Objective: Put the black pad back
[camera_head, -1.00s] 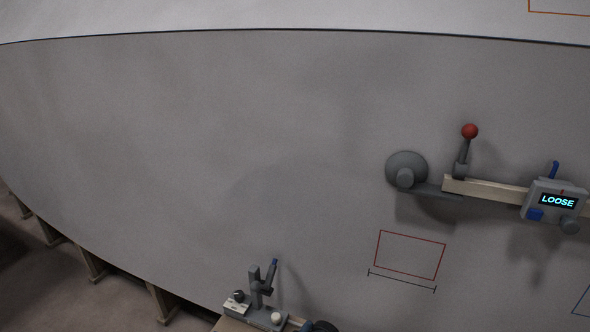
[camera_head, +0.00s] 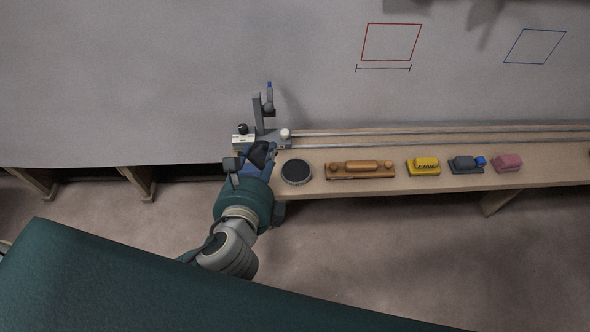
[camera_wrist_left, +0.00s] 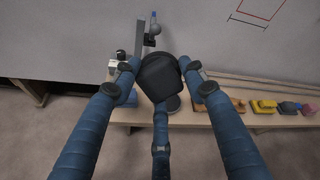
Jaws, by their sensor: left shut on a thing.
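My left gripper (camera_head: 262,158) is shut on the black pad (camera_wrist_left: 160,76), which shows as a dark rounded block between the fingers in the left wrist view. In the head view the black pad (camera_head: 260,151) is small and partly covered by the fingers. The gripper is at the left end of a wooden shelf (camera_head: 400,183), in front of a small grey fixture (camera_head: 258,113). A round grey disc with a dark top (camera_head: 296,172) sits on the shelf just right of the gripper. My right gripper does not show.
Right along the shelf lie a long wooden block (camera_head: 360,170), a yellow block (camera_head: 423,166), a grey and blue tool (camera_head: 467,164) and a pink block (camera_head: 507,163). Rails (camera_head: 430,138) run behind them. The grey hull wall (camera_head: 150,80) rises behind, with a red outline (camera_head: 391,42).

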